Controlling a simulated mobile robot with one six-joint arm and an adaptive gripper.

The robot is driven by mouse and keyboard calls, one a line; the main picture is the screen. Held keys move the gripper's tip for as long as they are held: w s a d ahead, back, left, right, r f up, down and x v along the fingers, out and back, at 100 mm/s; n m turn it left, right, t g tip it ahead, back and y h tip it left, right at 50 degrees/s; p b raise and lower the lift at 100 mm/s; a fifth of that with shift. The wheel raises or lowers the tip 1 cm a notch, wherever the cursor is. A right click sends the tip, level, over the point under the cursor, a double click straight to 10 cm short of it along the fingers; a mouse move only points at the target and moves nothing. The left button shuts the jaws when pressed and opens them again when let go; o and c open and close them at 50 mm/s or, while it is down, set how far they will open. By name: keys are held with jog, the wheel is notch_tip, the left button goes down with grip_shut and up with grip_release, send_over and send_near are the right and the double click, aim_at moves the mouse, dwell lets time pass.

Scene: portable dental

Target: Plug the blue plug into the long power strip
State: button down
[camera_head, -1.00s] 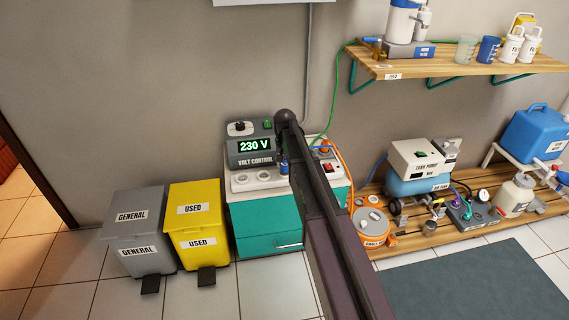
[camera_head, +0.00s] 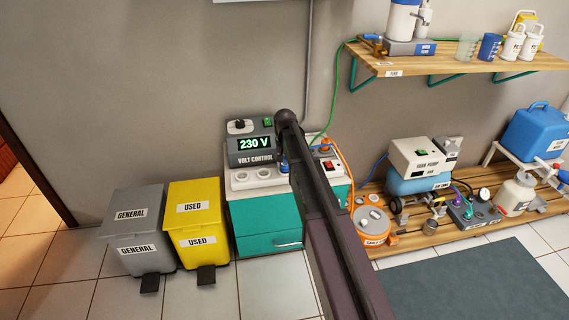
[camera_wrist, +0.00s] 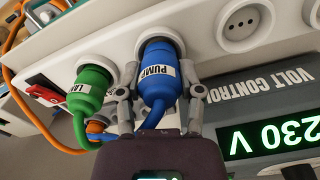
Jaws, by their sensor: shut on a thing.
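The blue plug (camera_wrist: 158,78), labelled PUMP, stands at a socket of the long white power strip (camera_wrist: 203,50) in the wrist view. Its front end meets the socket ring; I cannot tell if it is fully seated. My gripper (camera_wrist: 160,92) is shut on the blue plug, with one finger on each side. In the head view the blue plug (camera_head: 284,167) shows only partly beside my arm, and my gripper is mostly hidden. The strip (camera_head: 252,186) lies along the front of the teal cabinet top.
A green plug (camera_wrist: 90,90) sits in the neighbouring socket, close to my left finger. An orange plug (camera_wrist: 96,128) and cable are just below it. An empty socket (camera_wrist: 245,25) lies right of the blue plug. The volt control box (camera_head: 250,148) stands behind the strip, reading 230 V.

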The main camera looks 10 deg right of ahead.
jog(key=shift+f+b, duration=0.4)
jog(key=shift+f, duration=0.05)
dwell(0.3)
jog(key=shift+c, duration=0.8)
grip_release()
jog(key=shift+r, duration=0.15)
